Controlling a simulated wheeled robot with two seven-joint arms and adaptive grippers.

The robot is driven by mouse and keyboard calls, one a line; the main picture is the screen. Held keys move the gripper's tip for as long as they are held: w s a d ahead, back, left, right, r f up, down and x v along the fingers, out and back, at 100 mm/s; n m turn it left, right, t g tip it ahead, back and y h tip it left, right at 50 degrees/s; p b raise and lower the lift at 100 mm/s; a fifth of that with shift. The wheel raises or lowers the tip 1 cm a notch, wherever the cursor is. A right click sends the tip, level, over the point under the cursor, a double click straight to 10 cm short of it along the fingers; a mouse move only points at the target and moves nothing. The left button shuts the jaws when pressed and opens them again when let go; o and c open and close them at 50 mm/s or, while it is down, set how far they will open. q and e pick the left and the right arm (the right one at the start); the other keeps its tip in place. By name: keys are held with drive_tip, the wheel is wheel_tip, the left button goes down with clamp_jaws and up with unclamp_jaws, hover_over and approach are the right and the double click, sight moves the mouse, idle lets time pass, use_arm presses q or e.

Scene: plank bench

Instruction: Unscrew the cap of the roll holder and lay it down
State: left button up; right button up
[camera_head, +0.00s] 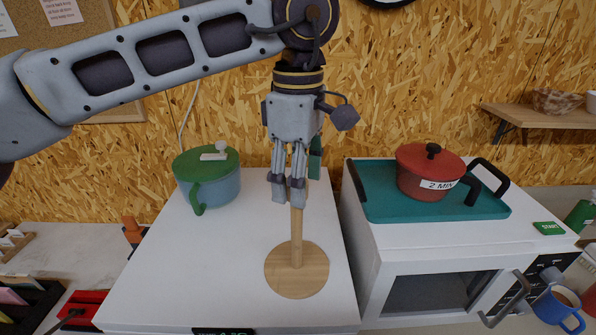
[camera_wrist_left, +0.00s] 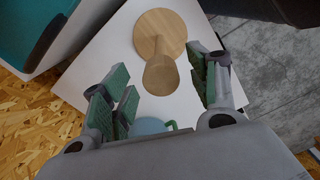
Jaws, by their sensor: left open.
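The roll holder (camera_head: 296,238) is a light wooden post on a round wooden base (camera_head: 297,283), upright on the white surface. Its top is hidden behind my left gripper (camera_head: 290,192) in the head view. In the left wrist view the round wooden cap (camera_wrist_left: 160,76) shows at the near end of the post, with the base (camera_wrist_left: 151,28) beyond it. My left gripper, also in the left wrist view (camera_wrist_left: 168,85), points down over the holder. Its green-padded fingers are open, one on each side of the cap in that view, with gaps on both sides. My right gripper is not in view.
A blue pot with a green lid (camera_head: 208,180) stands left of the holder on the white top (camera_head: 230,265). To the right, a red pot (camera_head: 425,180) sits on a teal tray (camera_head: 385,207) atop a white microwave. The white top around the base is clear.

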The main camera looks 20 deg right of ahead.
use_arm(q)
drive_tip(key=c, duration=1.2)
drive_tip(key=shift+o, duration=0.2)
drive_tip(key=shift+n+b, duration=0.4)
drive_tip(key=shift+n, duration=1)
drive_tip(key=shift+n+b, duration=0.6)
drive_tip(key=shift+n, duration=0.9)
